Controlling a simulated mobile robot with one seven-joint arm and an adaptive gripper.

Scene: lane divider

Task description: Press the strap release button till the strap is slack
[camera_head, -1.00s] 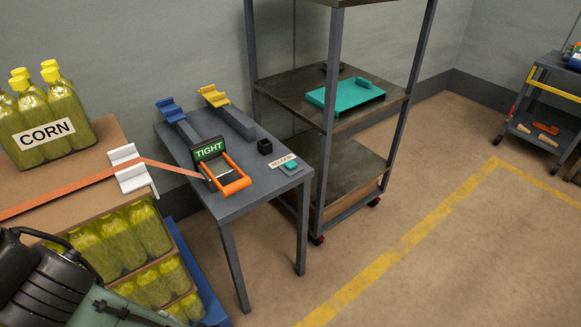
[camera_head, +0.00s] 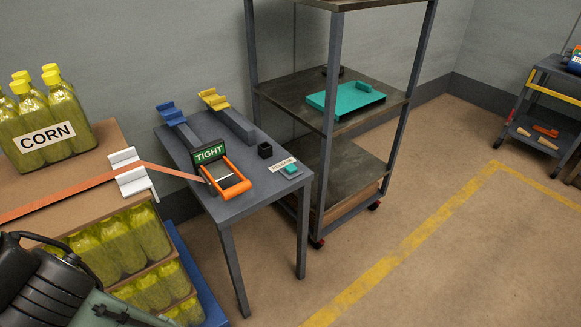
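The strap release button (camera_head: 291,169) is a small teal button on a grey base at the right front corner of the grey table (camera_head: 256,200). A white label, too blurred to read surely, lies beside it. The orange strap (camera_head: 80,192) runs straight over the boxes and through a white corner guard (camera_head: 131,174) to an orange-handled ratchet (camera_head: 228,183). A green sign (camera_head: 209,153) at the ratchet reads TIGHT. My dark arm shows at the lower left. My gripper is not in view.
Boxes of yellow-capped corn bottles (camera_head: 45,124) stand at the left. The floor at the right is open.

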